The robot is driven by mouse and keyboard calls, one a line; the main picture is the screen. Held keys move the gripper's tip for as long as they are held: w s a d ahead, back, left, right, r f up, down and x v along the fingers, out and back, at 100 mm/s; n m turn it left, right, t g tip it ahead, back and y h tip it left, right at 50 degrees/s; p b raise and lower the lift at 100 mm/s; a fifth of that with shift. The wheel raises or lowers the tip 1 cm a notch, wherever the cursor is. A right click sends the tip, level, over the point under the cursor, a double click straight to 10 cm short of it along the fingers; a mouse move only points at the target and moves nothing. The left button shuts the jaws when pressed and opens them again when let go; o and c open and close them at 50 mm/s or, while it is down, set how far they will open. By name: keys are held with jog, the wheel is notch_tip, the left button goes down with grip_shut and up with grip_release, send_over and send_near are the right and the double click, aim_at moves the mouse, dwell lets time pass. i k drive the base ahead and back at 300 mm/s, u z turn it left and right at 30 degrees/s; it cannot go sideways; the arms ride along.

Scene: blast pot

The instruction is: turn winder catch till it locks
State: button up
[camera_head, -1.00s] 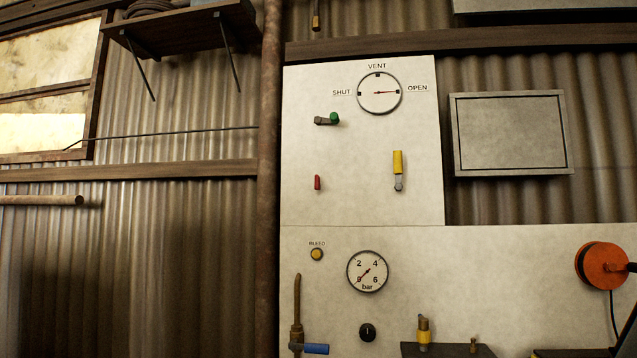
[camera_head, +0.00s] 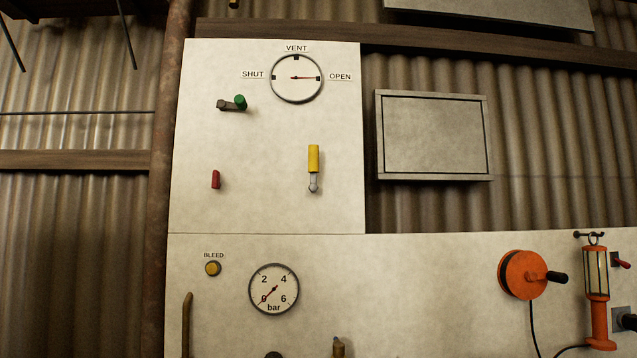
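An orange round winder (camera_head: 522,275) is mounted on the lower pale panel at the right. A black handle (camera_head: 557,277) sticks out from its face to the right, and a dark cord hangs below it. I cannot tell which part is the winder's catch. A small red-tipped lever (camera_head: 621,263) sits at the right edge, beyond the hanging lamp; I cannot tell whether it belongs to the winder. My gripper is not in view.
An orange caged lamp (camera_head: 597,285) hangs from a hook close right of the winder. A grey wall box (camera_head: 432,135) is above. The upper panel (camera_head: 250,210) carries a vent dial (camera_head: 297,78) and green, red and yellow levers. A pressure gauge (camera_head: 273,289) is lower left.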

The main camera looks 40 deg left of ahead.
aim_at(216, 184)
jog(key=z, duration=0.4)
jog(key=k, duration=0.8)
jog(key=u, duration=1.55)
jog(key=i, duration=0.4)
